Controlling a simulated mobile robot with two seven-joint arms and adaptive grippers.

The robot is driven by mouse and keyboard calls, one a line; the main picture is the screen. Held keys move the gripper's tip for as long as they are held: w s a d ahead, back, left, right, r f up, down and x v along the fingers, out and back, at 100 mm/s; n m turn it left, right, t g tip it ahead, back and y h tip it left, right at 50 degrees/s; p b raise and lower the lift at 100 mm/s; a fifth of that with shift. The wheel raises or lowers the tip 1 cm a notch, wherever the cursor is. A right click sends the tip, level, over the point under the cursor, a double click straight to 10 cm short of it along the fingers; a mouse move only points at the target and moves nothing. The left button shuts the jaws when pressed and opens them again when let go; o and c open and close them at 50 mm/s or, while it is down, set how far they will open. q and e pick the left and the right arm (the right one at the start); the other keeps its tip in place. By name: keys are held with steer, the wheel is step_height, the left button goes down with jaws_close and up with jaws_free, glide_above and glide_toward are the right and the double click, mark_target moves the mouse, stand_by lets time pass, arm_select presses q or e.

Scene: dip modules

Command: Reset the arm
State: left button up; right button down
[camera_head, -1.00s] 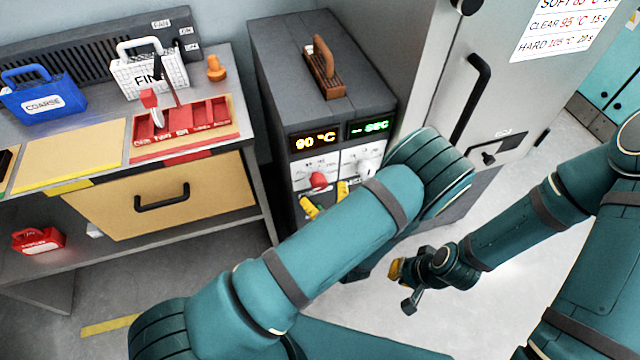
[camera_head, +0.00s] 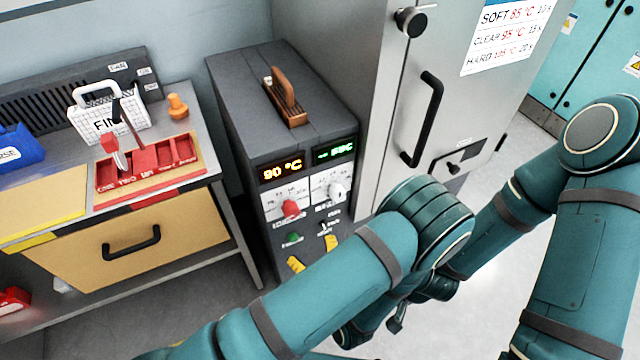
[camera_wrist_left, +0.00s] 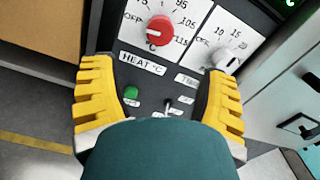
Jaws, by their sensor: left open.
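My left gripper (camera_head: 313,254) is open in front of the lower panel of the dark control box (camera_head: 285,110). Its yellow fingers also show in the left wrist view (camera_wrist_left: 160,75), apart, with nothing between them but the panel behind. The red heat knob (camera_head: 290,208) is above the fingers, with the green button (camera_head: 292,237) and a small toggle switch (camera_head: 325,228) below it. My left arm crosses the lower middle of the head view. My right gripper (camera_head: 397,318) is mostly hidden behind my left arm, so its jaws cannot be read.
The box displays (camera_head: 282,170) read 90 °C. A white timer knob (camera_head: 337,190) sits right of the red one. A bench with a drawer (camera_head: 130,240), red tray (camera_head: 150,168) and white basket (camera_head: 105,118) is at left. A grey cabinet door (camera_head: 440,90) stands at right.

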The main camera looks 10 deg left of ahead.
arm_select(q)
steer(key=shift+a, duration=0.1)
steer(key=s+a+f+n+g+y, duration=0.3)
steer(key=s+a+f+n+g, duration=0.2)
steer(key=s+a+n+g, duration=0.5)
steer(key=s+d+f+n+g+h, duration=0.1)
steer(key=s+d+n+g+h, duration=0.15)
steer(key=s+g, duration=0.2)
steer(key=s+d+f+n+g+h, duration=0.1)
steer(key=s+f+g+h, duration=0.1)
steer(key=s+g+h, duration=0.3)
steer(key=w+d+n+h, duration=0.3)
steer(key=d+n+h, duration=0.4)
steer(key=w+a+r+n+t+h, duration=0.2)
steer(key=w+n+t, duration=0.4)
steer(key=w, duration=0.4)
steer(key=shift+w+a+n, duration=0.25)
steer(key=shift+a+n, duration=0.05)
steer(key=shift+n, duration=0.25)
